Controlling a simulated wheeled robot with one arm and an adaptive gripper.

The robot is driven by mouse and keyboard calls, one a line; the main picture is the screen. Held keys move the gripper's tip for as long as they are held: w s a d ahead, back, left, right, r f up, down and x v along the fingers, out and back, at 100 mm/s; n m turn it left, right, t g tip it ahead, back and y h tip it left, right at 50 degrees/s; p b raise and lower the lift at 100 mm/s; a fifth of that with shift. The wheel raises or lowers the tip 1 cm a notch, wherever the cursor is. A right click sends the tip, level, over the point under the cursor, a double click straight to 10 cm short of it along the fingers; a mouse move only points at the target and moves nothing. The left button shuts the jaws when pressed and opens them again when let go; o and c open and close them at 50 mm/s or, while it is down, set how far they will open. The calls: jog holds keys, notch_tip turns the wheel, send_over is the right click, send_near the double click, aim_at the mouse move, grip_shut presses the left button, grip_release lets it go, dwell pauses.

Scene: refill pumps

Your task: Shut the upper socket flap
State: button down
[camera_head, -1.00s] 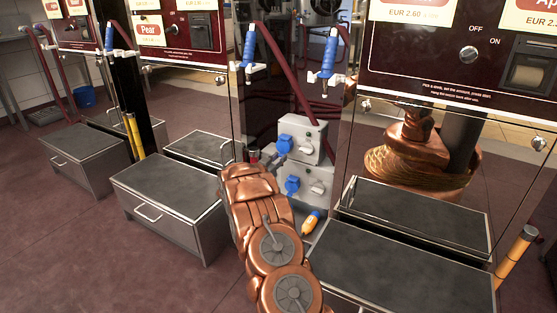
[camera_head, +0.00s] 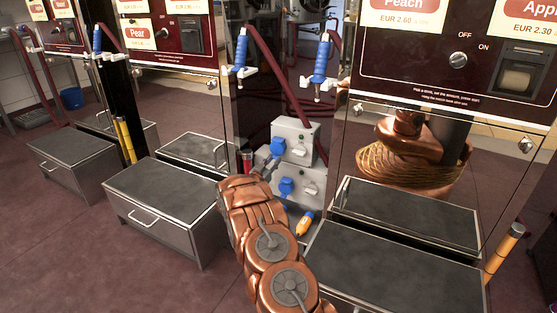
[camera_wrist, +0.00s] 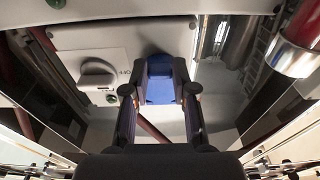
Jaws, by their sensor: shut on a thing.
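The upper grey socket box (camera_head: 305,133) stands on the lower one between the machines. Its blue upper socket flap (camera_head: 278,147) is on the left of its front, with a knob to the right. My gripper (camera_head: 266,165) is at this flap, partly hidden by my copper arm. In the wrist view, the blue flap (camera_wrist: 160,88) shows between the fingertips of my gripper (camera_wrist: 160,80), which is shut on it. The flap's exact angle cannot be told. The lower socket's blue flap (camera_head: 286,187) is just below and apart from my gripper.
Blue-handled nozzles (camera_head: 322,58) hang above the boxes. A dark red hose (camera_head: 281,75) runs down behind. A yellow-orange object (camera_head: 305,224) lies at the boxes' foot. Step boxes (camera_head: 165,193) flank the gap on both sides. A red and silver cylinder (camera_wrist: 291,55) is close in the wrist view.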

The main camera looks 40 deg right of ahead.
jog(key=shift+s+f, duration=0.1)
jog(key=c, duration=0.9)
grip_release()
jog(key=v, duration=1.2)
